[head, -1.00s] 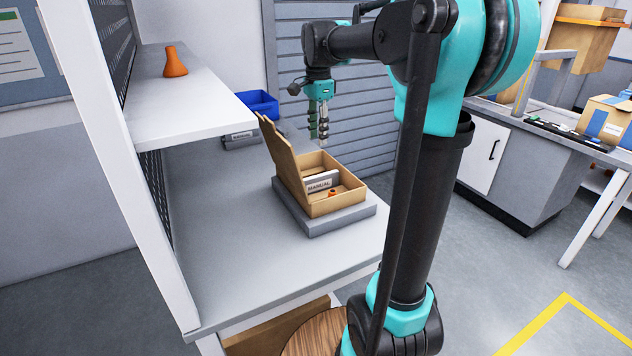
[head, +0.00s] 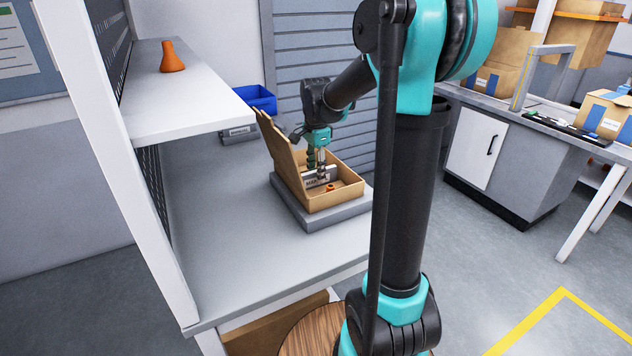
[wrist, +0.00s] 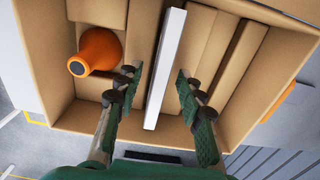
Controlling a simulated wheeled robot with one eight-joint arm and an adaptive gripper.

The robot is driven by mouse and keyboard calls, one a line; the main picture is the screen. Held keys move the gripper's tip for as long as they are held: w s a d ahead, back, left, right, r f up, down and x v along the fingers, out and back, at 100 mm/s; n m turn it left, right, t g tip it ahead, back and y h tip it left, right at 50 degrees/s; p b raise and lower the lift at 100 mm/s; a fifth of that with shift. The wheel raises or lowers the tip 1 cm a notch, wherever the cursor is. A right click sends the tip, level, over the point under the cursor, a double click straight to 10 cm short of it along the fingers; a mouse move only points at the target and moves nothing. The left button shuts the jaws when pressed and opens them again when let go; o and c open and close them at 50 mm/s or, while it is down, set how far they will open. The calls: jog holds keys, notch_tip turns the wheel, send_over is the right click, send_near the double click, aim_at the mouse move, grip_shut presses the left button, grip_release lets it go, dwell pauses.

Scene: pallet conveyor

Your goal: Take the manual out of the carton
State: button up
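The open carton (head: 345,197) sits on a grey block on the bench, its lid tilted up at the left. The manual (head: 310,183) stands on edge inside it, partly hidden by my gripper in the head view. In the wrist view the manual (wrist: 165,68) shows as a thin white edge. My gripper (head: 318,172) is lowered over the carton from above. In the wrist view my gripper (wrist: 158,80) is open, with one finger on each side of the manual and a gap on both sides. An orange object (wrist: 97,50) lies in the carton, left of the manual.
The raised lid (head: 280,148) stands close to my gripper. A blue bin (head: 258,98) and a grey labelled item (head: 238,133) are at the back of the bench. An orange flask (head: 171,57) stands on the shelf. The bench front is clear.

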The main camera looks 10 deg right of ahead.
jog(key=shift+f, duration=0.95)
grip_shut()
jog(key=shift+r, duration=0.1)
